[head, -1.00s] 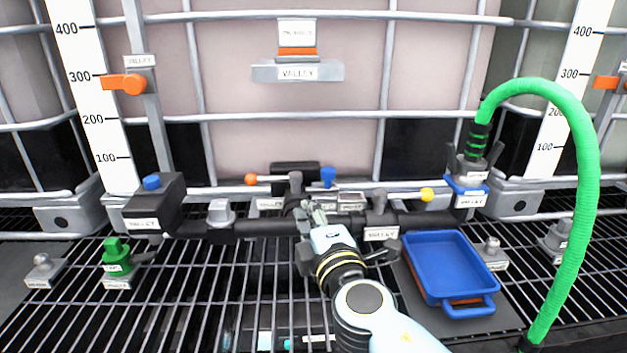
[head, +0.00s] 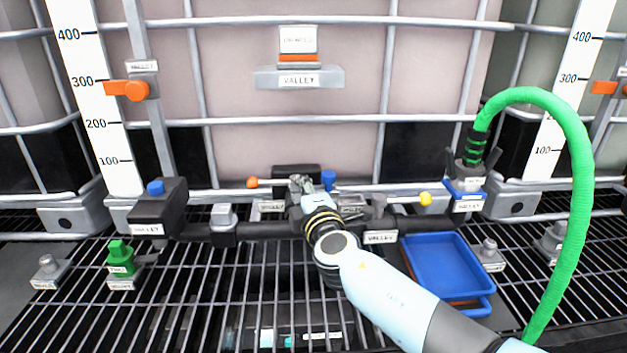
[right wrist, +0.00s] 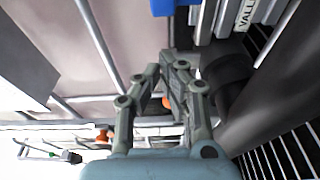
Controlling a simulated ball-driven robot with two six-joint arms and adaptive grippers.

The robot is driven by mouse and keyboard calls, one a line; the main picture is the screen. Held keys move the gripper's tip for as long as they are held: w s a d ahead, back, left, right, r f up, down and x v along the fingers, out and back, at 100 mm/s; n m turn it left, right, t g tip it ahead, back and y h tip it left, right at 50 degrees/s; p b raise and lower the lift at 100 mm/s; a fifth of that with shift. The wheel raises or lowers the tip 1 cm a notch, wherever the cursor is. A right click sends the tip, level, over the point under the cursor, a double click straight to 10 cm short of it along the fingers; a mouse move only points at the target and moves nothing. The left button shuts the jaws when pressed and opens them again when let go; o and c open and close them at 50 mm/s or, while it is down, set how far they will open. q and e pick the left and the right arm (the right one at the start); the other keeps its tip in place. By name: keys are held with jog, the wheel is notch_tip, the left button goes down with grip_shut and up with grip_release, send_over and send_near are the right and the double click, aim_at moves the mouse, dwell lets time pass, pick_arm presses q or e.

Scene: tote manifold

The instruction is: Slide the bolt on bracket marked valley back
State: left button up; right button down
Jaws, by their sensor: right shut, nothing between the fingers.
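A slide bolt with an orange knob (head: 252,182) runs to the right into a dark bracket (head: 312,171) behind the pipe, low in front of the tank. A white label (head: 271,206) sits below the rod; I cannot read it surely. My right gripper (head: 301,182) is at the front of the dark bracket, right of the orange knob, and partly covers the rod. In the right wrist view the gripper (right wrist: 170,62) is shut and empty. A bit of orange (right wrist: 167,102) shows behind its fingers. Whether the fingers touch the bolt is hidden. My left gripper is out of view.
A black pipe (head: 265,229) with fittings crosses below the bolt. A blue knob (head: 328,178) stands close right, a yellow knob (head: 425,198) farther right. A blue tray (head: 440,266) lies on the grating, with a green hose (head: 575,200) beyond. An orange lever (head: 130,90) is upper left.

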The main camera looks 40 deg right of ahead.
aim_at(329, 179)
jog(key=shift+s+d, duration=0.2)
jog(key=shift+d, duration=1.1)
jog(key=s+d, duration=0.1)
jog(key=d, duration=0.1)
jog(key=s+d, duration=0.1)
jog(key=shift+s+d, duration=0.2)
jog(key=shift+d, duration=0.15)
jog(key=shift+w+a+f+b, duration=0.1)
jog(key=shift+w+a+b, duration=0.05)
jog(key=shift+b, duration=0.15)
